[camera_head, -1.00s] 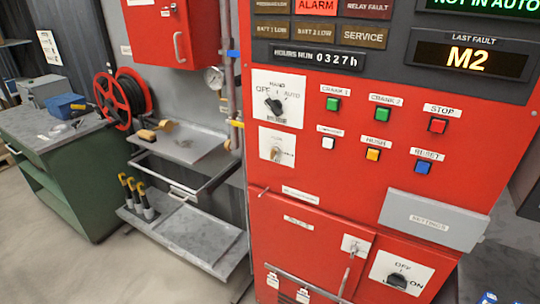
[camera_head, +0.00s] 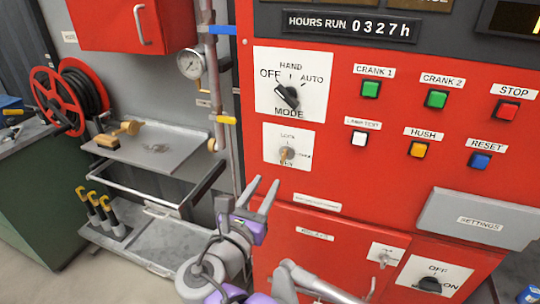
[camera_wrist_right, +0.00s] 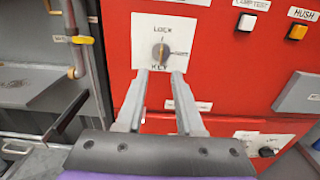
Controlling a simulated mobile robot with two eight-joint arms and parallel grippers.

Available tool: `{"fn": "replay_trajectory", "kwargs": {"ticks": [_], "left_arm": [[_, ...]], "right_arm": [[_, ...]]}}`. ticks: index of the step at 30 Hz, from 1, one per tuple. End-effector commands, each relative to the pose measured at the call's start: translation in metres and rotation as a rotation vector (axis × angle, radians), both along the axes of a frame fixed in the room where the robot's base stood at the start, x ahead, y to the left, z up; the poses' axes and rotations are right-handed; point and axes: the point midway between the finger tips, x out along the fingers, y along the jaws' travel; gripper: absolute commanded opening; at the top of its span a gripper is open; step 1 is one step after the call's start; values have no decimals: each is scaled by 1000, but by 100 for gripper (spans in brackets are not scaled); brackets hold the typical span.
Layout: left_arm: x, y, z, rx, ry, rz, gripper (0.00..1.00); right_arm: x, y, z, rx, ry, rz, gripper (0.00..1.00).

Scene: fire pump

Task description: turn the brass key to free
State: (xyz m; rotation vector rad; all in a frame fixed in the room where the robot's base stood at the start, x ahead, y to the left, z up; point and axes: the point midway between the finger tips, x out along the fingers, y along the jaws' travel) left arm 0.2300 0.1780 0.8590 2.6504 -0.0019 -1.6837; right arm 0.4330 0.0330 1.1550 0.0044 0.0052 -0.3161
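The brass key (camera_head: 285,155) sits in a white lock plate (camera_head: 300,138) on the red panel, below the black mode knob (camera_head: 288,96). In the right wrist view the key (camera_wrist_right: 160,52) stands upright in its lock, with LOCK printed above and KEY below it; small lettering to its right is too blurred to read surely. My right gripper (camera_head: 262,195) is below and left of the key in the head view, apart from it. In the right wrist view its two fingers (camera_wrist_right: 162,75) are spread and empty, pointing up toward the key. My left gripper is out of view.
Push buttons (camera_head: 437,98) are right of the key. A grey settings cover (camera_head: 475,217) juts out at lower right. A pipe with a gauge (camera_head: 190,64) runs left of the panel. A grey shelf (camera_head: 160,148) holds brass fittings, and a red hose reel (camera_head: 65,95) stands beyond.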

Motion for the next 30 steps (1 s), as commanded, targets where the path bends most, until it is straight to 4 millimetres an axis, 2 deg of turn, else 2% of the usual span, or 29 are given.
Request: {"fn": "replay_trajectory", "kwargs": {"ticks": [5, 12, 18, 24, 30], "left_arm": [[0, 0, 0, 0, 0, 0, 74], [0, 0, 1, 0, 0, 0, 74], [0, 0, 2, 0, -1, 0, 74], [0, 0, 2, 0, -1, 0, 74], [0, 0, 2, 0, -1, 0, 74]], "right_arm": [[17, -5, 2, -12, -4, -1, 36], [61, -20, 2, -9, -3, -2, 36], [90, -28, 2, -9, -4, 0, 36], [101, -32, 2, -9, -4, 2, 36], [102, -32, 1, -7, -3, 3, 36]]}}
